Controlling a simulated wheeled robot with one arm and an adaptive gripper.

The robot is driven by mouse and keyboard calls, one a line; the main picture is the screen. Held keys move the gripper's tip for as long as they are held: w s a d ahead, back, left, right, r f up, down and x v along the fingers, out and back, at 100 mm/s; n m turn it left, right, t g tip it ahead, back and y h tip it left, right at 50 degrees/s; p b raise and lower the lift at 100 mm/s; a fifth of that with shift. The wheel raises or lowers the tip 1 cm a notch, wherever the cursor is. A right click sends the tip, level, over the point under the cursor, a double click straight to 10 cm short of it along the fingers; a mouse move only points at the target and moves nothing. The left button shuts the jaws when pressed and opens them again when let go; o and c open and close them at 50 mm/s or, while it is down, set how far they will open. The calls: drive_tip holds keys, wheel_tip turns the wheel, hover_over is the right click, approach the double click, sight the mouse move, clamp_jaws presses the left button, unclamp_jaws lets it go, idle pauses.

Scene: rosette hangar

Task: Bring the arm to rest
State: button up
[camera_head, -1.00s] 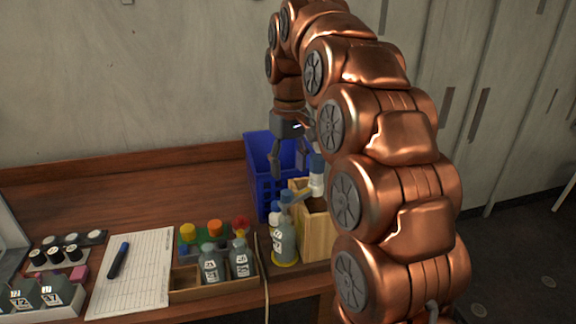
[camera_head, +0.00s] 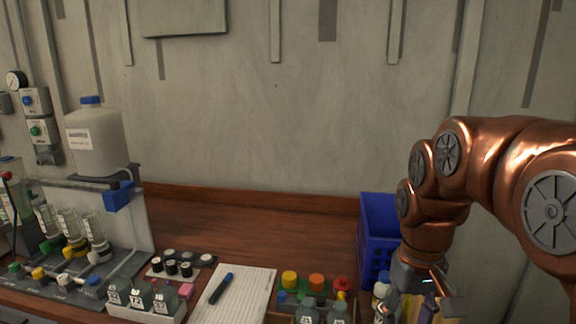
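My copper arm comes in from the right edge and bends down over the right end of the wooden bench. My gripper (camera_head: 432,304) hangs at its end, pointing down, low in the picture at the right. It is in front of the blue crate (camera_head: 377,222) and over the wooden box and bottles there. The fingers are partly lost against the things below, so I cannot tell how wide they stand or whether anything is between them.
A sheet of paper (camera_head: 252,292) with a dark pen (camera_head: 221,288) lies mid-bench. Bottles with coloured caps stand right of it. A white bottle rack (camera_head: 168,312), a row of black caps (camera_head: 186,268) and a white jug (camera_head: 96,140) are at the left. The bench's back middle is clear.

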drive_tip(key=s+a+f, duration=0.1)
drive_tip(key=s+f, duration=0.4)
drive_tip(key=s, duration=0.4)
drive_tip(key=s+f+m, duration=0.1)
drive_tip(key=s+f, duration=0.4)
drive_tip(key=s, duration=0.4)
drive_tip(key=shift+a+g, duration=0.35)
drive_tip(key=shift+g, duration=0.05)
